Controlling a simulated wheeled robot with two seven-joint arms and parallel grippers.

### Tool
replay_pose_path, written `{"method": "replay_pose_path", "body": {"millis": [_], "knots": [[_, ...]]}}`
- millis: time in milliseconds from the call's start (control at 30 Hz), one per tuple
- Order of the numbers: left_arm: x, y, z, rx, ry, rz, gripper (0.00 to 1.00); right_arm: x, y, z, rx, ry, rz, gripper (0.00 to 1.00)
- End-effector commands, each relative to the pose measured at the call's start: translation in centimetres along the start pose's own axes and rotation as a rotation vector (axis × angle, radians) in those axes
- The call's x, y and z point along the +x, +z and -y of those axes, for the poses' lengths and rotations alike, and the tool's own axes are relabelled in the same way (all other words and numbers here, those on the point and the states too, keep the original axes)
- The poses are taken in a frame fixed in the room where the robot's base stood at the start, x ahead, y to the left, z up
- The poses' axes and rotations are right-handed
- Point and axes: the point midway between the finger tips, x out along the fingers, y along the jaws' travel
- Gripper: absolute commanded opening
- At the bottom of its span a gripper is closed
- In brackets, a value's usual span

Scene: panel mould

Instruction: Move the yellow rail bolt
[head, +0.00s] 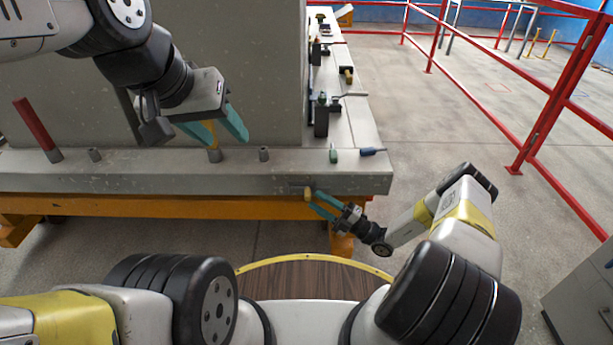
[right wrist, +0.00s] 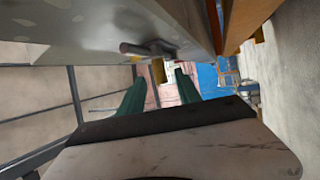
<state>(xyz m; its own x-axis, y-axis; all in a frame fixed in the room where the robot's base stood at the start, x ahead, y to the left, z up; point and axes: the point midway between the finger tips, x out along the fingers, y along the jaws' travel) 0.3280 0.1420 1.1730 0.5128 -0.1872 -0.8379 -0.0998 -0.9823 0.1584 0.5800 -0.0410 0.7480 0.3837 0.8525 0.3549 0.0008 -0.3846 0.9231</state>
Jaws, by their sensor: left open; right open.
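A yellow rail bolt (head: 212,136) stands upright in a grey socket (head: 215,156) on the front ledge. My left gripper (head: 217,128) is open, with its teal fingers on either side of the bolt; I cannot tell whether they touch it. A second yellow piece, a short knob (head: 308,194), sits on the ledge's front face by a metal latch; it also shows in the right wrist view (right wrist: 158,70). My right gripper (head: 322,205) is open, with its fingertips close to this knob. In the right wrist view the knob appears between the green fingers (right wrist: 158,83).
A red bolt (head: 35,125) stands in a socket at the left. Two empty sockets (head: 95,155) (head: 263,154) stand on the ledge (head: 130,177). A green tool (head: 333,155) and a blue-handled tool (head: 372,151) lie at the right. A tall grey panel (head: 235,70) rises behind.

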Motion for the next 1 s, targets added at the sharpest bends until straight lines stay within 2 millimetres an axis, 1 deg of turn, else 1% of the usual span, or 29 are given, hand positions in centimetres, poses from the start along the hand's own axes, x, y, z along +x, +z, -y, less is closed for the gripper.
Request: {"method": "replay_pose_path", "body": {"millis": [33,100,200,300,400,633,667,700,833,867,1000], "knots": [[0.0,0.0,0.0,0.000,0.000,0.000,0.49,1.0,0.0,0.0,-0.001,0.000,-0.002,0.40],[0.0,0.0,0.0,0.000,0.000,0.000,0.49,2.1,-0.1,0.0,-0.001,-0.001,-0.003,0.40],[0.0,0.0,0.0,0.000,0.000,0.000,0.49,3.4,0.0,0.0,-0.002,-0.001,-0.002,0.40],[0.0,0.0,0.0,0.000,0.000,0.000,0.49,4.3,0.0,0.0,-0.001,-0.002,-0.002,0.40],[0.0,0.0,0.0,0.000,0.000,0.000,0.49,4.7,0.0,0.0,-0.001,-0.002,0.000,0.40],[0.0,0.0,0.0,0.000,0.000,0.000,0.49,4.7,0.0,0.0,-0.002,-0.002,0.000,0.40],[0.0,0.0,0.0,0.000,0.000,0.000,0.49,4.7,0.0,0.0,-0.002,-0.002,0.000,0.36],[0.0,0.0,0.0,0.000,0.000,0.000,0.49,4.7,0.0,0.0,-0.002,-0.002,0.000,0.28],[0.0,0.0,0.0,0.000,0.000,0.000,0.49,4.7,0.0,0.0,-0.002,-0.002,-0.001,0.03],[0.0,0.0,0.0,0.000,0.000,0.000,0.49,4.7,0.0,0.0,-0.002,-0.002,-0.001,0.00],[0.0,0.0,0.0,0.000,0.000,0.000,0.49,4.7,0.0,0.0,-0.002,-0.002,-0.001,0.00]]}}
